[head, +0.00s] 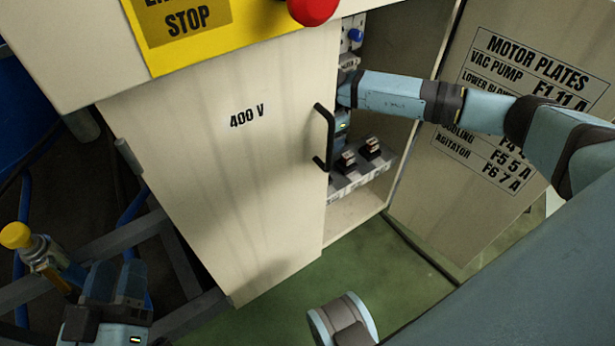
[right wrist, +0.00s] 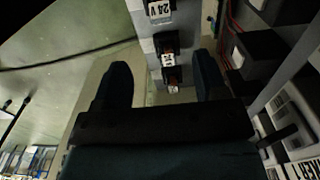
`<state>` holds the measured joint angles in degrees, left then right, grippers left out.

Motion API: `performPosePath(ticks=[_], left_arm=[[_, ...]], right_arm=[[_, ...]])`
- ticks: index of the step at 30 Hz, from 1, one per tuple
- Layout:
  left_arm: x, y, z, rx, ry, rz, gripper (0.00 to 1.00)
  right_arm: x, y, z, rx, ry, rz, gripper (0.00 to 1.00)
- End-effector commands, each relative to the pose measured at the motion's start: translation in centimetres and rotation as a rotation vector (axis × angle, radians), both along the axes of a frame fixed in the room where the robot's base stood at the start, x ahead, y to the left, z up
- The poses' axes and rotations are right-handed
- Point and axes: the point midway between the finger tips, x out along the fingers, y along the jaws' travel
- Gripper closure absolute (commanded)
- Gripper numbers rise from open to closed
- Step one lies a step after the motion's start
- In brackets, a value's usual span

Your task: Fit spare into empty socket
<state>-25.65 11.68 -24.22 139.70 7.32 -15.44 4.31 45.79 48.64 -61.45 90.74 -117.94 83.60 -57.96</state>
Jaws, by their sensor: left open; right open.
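My right arm reaches into the open side of the cabinet (head: 275,150); its gripper is hidden there in the head view. In the right wrist view my right gripper (right wrist: 162,75) is open, its two dark fingers apart. Between and beyond them is a grey strip with black labelled modules; the nearest to the top reads 24 V (right wrist: 160,10). In the head view two black blocks (head: 347,161) (head: 371,148) sit on a grey ledge (head: 362,176) low in the cabinet. I cannot tell which part is the spare or the empty socket. My left gripper (head: 122,282) is open at lower left, away from the cabinet.
A closed 400 V door with a black handle (head: 325,138) stands left of the opening. An open door with a motor plates list (head: 515,90) stands right. A red stop button (head: 312,8) is above. A yellow-capped fitting (head: 16,236) is near my left gripper. Green floor (head: 400,270) is clear below.

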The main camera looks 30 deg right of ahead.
Motion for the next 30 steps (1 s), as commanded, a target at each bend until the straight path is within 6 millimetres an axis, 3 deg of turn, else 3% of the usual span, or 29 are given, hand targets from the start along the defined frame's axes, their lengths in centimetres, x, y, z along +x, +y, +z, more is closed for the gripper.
performPosePath(ticks=[9, 17, 23, 30], left_arm=[[0.2, -0.2, -3.0, 0.043, 0.077, -0.027, 0.57], [0.2, -0.3, -4.1, 0.061, 0.110, -0.039, 0.57], [0.1, -0.5, -6.9, 0.100, 0.177, -0.064, 0.57], [0.3, -0.4, -7.1, 0.127, 0.173, -0.069, 0.57]], right_arm=[[-0.1, 0.0, -6.4, 0.002, 0.002, -0.002, 0.34], [0.0, 0.0, -8.4, 0.003, 0.001, 0.000, 0.34], [0.3, -0.6, -11.6, 0.003, 0.003, -0.002, 0.34], [0.3, -0.6, -13.1, 0.003, 0.001, -0.001, 0.34]])
